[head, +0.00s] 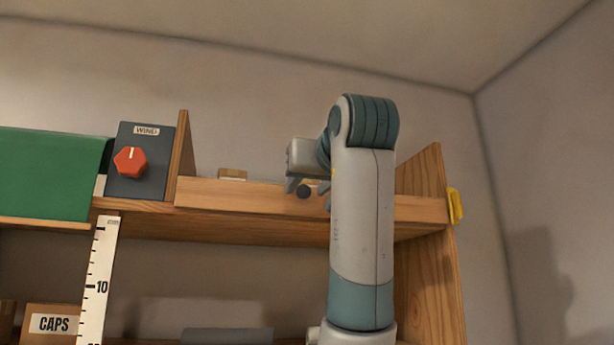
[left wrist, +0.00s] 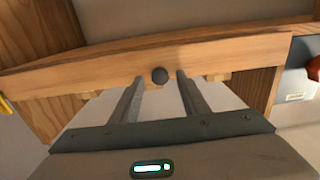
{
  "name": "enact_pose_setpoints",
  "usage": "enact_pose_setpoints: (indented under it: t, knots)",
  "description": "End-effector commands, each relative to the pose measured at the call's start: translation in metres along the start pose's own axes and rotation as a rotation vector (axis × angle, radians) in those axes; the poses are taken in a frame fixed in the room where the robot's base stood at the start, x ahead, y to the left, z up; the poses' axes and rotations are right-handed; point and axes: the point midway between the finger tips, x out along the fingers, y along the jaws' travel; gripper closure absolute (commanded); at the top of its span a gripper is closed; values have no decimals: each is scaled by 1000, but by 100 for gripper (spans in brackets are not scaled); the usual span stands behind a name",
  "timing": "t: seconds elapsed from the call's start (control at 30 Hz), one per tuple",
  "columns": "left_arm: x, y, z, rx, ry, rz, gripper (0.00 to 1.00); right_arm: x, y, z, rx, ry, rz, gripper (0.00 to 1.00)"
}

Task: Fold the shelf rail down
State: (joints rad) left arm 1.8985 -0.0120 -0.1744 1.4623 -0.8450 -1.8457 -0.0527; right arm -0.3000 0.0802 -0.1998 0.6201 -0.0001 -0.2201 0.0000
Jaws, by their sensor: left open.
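The shelf rail (head: 240,196) is a long wooden board standing upright along the front edge of the upper shelf. It also crosses the left wrist view (left wrist: 90,72), which is upside down against the head view. A dark round knob (head: 303,191) sits on the rail's front. My left gripper (head: 309,193) is open at the knob. In the left wrist view the knob (left wrist: 160,75) shows between the two fingertips, and I cannot tell whether either finger touches it. My left forearm hides the rail to the right of the knob. My right gripper is in neither view.
A dark WIND panel with a red dial (head: 130,161) and a green sheet (head: 55,173) stand left of the rail. A yellow piece (head: 455,206) is on the right side board. A small box (head: 232,174) shows behind the rail. A ruler (head: 98,280) hangs at lower left.

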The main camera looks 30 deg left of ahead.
Motion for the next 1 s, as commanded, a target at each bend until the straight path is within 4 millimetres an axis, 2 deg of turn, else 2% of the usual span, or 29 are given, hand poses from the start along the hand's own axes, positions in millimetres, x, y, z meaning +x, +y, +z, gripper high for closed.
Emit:
enact_pose_setpoints:
  t: [0.17,0.47,0.63,0.67,1.0]
  knots:
    - [10,0,0,0,0,0,59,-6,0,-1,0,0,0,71]
    - [11,0,0,0,0,1,59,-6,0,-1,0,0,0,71]
    - [11,0,0,0,0,1,97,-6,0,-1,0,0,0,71]
    - [11,0,0,0,0,1,99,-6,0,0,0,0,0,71]
    - [10,0,4,0,17,1,99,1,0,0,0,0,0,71]
